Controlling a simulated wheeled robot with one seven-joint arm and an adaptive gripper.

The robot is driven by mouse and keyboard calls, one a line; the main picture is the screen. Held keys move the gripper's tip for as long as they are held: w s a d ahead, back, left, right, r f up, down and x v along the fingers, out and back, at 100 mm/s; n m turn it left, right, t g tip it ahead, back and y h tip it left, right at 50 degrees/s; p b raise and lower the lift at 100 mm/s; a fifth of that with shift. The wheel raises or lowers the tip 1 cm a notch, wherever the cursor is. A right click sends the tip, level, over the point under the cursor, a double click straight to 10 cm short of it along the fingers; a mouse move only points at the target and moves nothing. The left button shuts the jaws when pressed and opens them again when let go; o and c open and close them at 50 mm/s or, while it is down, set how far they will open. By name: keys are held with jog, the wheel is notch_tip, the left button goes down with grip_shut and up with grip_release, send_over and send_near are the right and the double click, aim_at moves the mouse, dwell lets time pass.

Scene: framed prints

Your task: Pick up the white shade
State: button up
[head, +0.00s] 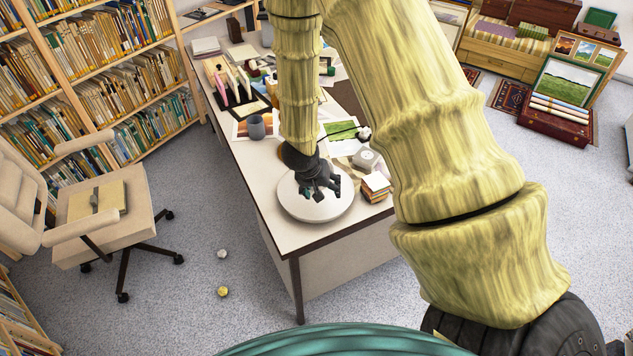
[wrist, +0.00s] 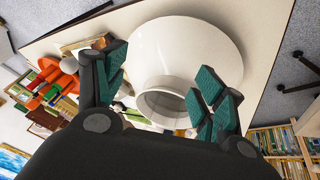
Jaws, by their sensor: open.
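The white shade (head: 306,205) is a round, smooth, wide piece on the near end of the white desk in the head view. My gripper (head: 322,188) is right over it, pointing down, and covers part of its top. In the wrist view the white shade (wrist: 190,45) shows its wide flared body and a narrower round opening toward me. My gripper (wrist: 160,88) is open, with one dark finger with a green pad on each side of the narrow end. I cannot tell whether the fingers touch it.
The desk (head: 270,190) also holds a grey mug (head: 256,127), a stack of notes (head: 376,186), a small whitish device (head: 366,158) and papers. An office chair (head: 95,200) stands left of the desk. Two small balls (head: 223,291) lie on the open carpet. Bookshelves line the left.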

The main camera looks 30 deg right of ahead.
jog(key=w+d+r+m+t, duration=0.1)
jog(key=w+r+m, duration=0.1)
jog(key=w+r, duration=0.7)
jog(key=shift+y, duration=0.5)
jog(key=shift+s+d+b+x, duration=0.2)
jog(key=shift+b+x, duration=0.1)
jog(key=shift+x, duration=0.75)
jog(key=shift+s+d+b+x, duration=0.1)
jog(key=shift+d+b+x, duration=0.15)
jog(key=shift+x, duration=0.85)
jog(key=shift+f+m+b, duration=0.3)
jog(key=shift+f+b, duration=0.05)
jog(key=shift+f, duration=0.05)
jog(key=b+x, duration=0.2)
jog(key=x, duration=0.2)
jog(key=shift+d+f, duration=0.1)
grip_shut()
